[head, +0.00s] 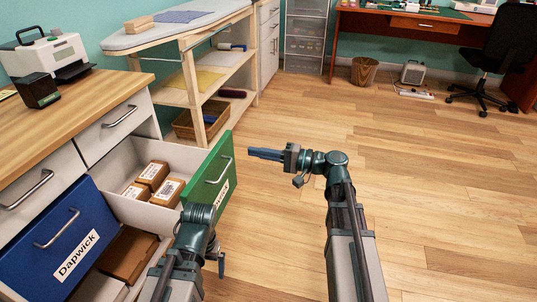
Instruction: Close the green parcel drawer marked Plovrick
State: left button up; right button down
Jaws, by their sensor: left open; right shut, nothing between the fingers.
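The green drawer (219,170) stands pulled out from the white cabinet under the wooden worktop. Its green front has a metal handle and a white label, partly covered by my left arm, so the name cannot be read in full. Several brown parcels (153,174) with white labels lie inside it. My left gripper (200,214) is at the near end of the green front, overlapping it in the picture; its fingers are mostly hidden and contact cannot be told. My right gripper (262,154) is shut and empty, pointing left toward the green front, with a gap between them.
A blue drawer front (60,243) marked Dapwick is at lower left, with a brown parcel (127,254) in a white compartment beside it. A printer (48,55) stands on the worktop (85,98). A wooden shelf unit (205,85) stands behind.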

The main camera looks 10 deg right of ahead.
aim_at(223, 146)
jog(key=x, duration=0.8)
pick_arm(q)
jog(key=shift+d, duration=0.1)
pick_arm(e)
jog(key=x, duration=3)
jog(key=shift+w+a, duration=0.1)
jog(key=shift+w, duration=0.05)
pick_arm(q)
jog(key=shift+w+d, duration=0.1)
jog(key=shift+d, duration=0.55)
pick_arm(e)
jog(key=v, duration=1.5)
